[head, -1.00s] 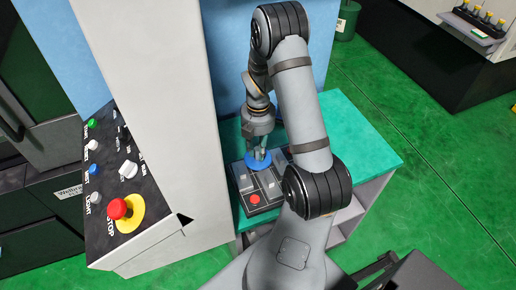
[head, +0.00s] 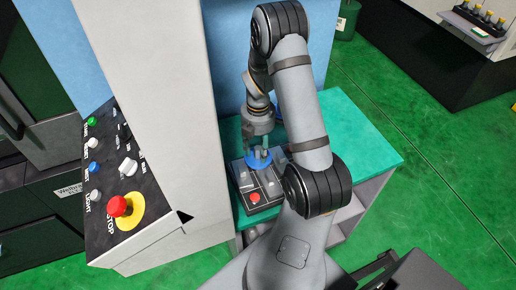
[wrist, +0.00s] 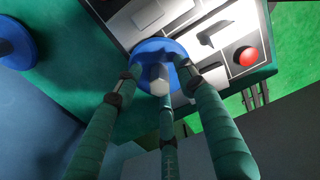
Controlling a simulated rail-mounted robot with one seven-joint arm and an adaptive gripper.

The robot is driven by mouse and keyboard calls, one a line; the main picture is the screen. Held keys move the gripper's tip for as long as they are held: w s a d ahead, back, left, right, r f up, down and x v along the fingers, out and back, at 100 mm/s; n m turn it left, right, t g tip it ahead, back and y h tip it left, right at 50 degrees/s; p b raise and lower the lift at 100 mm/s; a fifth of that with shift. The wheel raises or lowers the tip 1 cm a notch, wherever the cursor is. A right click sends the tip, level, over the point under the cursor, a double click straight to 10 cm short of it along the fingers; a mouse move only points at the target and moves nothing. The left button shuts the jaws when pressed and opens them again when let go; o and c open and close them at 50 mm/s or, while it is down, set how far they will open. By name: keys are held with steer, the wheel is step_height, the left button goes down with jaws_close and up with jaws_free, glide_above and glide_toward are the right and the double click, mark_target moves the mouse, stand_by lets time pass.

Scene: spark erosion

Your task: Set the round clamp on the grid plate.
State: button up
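The round clamp (head: 259,163) is a blue disc with a pale grey central post; in the wrist view its blue disc (wrist: 154,50) lies over the grid plate and appears to rest on it. The grid plate (head: 262,205) is a dark slab with pale grey tiles and a red button; it also shows in the wrist view (wrist: 222,62). My gripper (wrist: 160,78) points down at the clamp. Its three green fingers are spread around the post, with a gap visible beside it, so it looks open. In the head view my gripper (head: 257,150) stands directly above the disc.
A second blue disc (wrist: 14,42) lies on the green tabletop (head: 357,145), apart from the plate. The tall white cabinet (head: 160,90) with its control panel stands close on the left. The right part of the tabletop is clear.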

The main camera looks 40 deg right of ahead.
mark_target(258, 148)
step_height(258, 148, up, 12)
steer(key=shift+r+b, duration=0.2)
steer(key=shift+b, duration=0.25)
